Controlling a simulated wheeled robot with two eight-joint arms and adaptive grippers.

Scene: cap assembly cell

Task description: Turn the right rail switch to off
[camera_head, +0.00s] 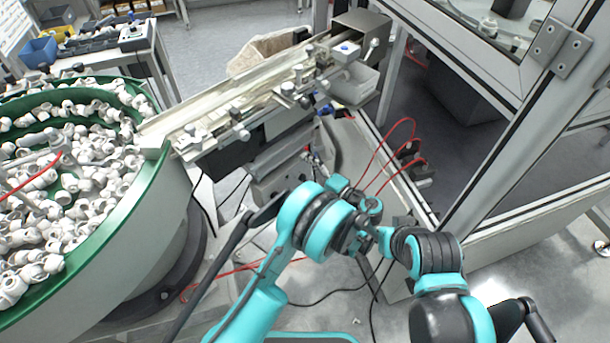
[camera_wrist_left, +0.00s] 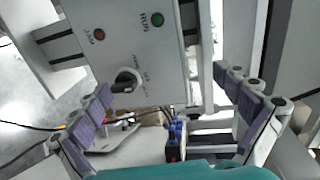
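The rail switch is a black rotary knob (camera_wrist_left: 127,80) on a light grey control box (camera_wrist_left: 135,45) in the left wrist view. The box also carries a red button (camera_wrist_left: 99,34) and a green button (camera_wrist_left: 157,19) marked RUN. Small lettering beside the knob is too blurred to read. My left gripper (camera_wrist_left: 163,84) is open, with its purple-padded fingers spread wide. The knob lies between the fingers in the picture, close to the left fingertip, and nothing is held. Whether that finger touches it, I cannot tell. In the head view my teal arm mostly hides this gripper.
A sloped feed rail (camera_head: 265,95) with clamps runs above the work area. A green-rimmed bowl (camera_head: 150,178) full of white fittings stands at left. Red tubes (camera_head: 385,150) and an aluminium frame post (camera_head: 490,160) are at right. Dark cables hang near the arms.

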